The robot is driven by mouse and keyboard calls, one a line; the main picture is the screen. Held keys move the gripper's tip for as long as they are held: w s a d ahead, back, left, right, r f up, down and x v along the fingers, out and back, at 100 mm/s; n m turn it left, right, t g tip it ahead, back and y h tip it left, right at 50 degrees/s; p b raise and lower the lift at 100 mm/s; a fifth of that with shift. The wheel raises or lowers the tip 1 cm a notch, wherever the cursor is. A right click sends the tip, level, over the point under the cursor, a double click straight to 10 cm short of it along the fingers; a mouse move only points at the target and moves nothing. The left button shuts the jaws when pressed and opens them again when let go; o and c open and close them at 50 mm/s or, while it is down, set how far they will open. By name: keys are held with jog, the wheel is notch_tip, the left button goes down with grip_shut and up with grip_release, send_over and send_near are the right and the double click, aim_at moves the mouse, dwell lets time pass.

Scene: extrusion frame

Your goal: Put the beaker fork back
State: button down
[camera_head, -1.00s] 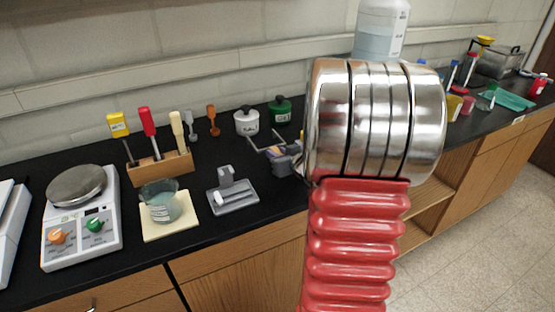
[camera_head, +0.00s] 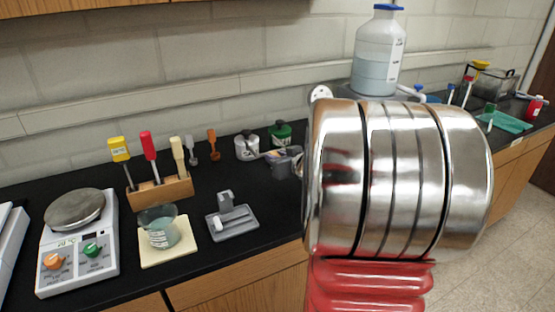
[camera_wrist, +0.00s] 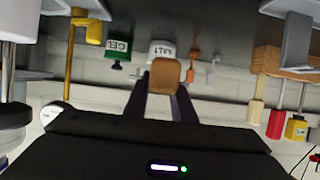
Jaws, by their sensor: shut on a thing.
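My gripper (camera_wrist: 163,92) is shut on a brown block-like piece (camera_wrist: 165,75), which shows between its two dark jaws in the wrist view. I take this piece to be part of the beaker fork; the rest of it cannot be made out. In the head view my arm's silver wrist hides most of the gripper, and only grey parts show left of it, near the white jar. The beaker (camera_head: 160,228) with bluish liquid stands upright on a pale yellow pad (camera_head: 183,254). A grey holder (camera_head: 232,218) with an upright post lies on the bench to its right.
A wooden rack (camera_head: 160,190) holds yellow, red and cream handled tools. A white jar (camera_head: 247,147) and a green jar (camera_head: 280,133) stand near the wall. A balance (camera_head: 77,250) is at left. A large bottle (camera_head: 378,55) stands behind my wrist. The bench front is clear.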

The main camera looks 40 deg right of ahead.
send_over(286, 203)
notch_tip(286, 203, down, 2)
dwell(0.4)
jog(key=shift+f, duration=0.1)
jog(key=shift+f, duration=3.35)
jog(key=shift+f, duration=0.55)
jog(key=c, duration=1.4)
grip_release()
jog(key=shift+a, duration=0.1)
